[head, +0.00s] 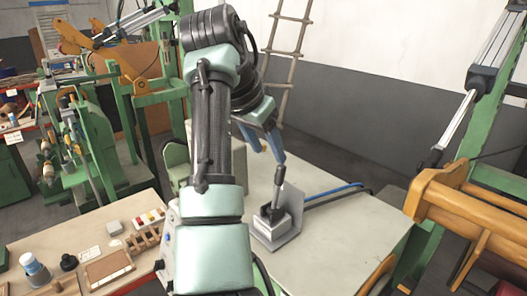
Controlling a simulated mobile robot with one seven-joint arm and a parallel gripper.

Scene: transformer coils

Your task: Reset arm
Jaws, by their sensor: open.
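My gripper (267,155) is at the middle of the head view, with two blue fingers pointing down and spread apart. It is empty. It hangs above the pale table (335,240), near the upright dark lever (278,185) of a small device (272,219). The device has a black block on a grey metal bracket. One fingertip appears close to the lever's top; I cannot tell whether they touch. My arm hides part of the table to the left of the device.
Blue and black cables (335,194) run from the device to the right. An orange and green machine (470,210) stands at the right. A bench (35,255) with small parts is at the lower left. Green machinery (100,130) and a wooden ladder (287,45) stand behind.

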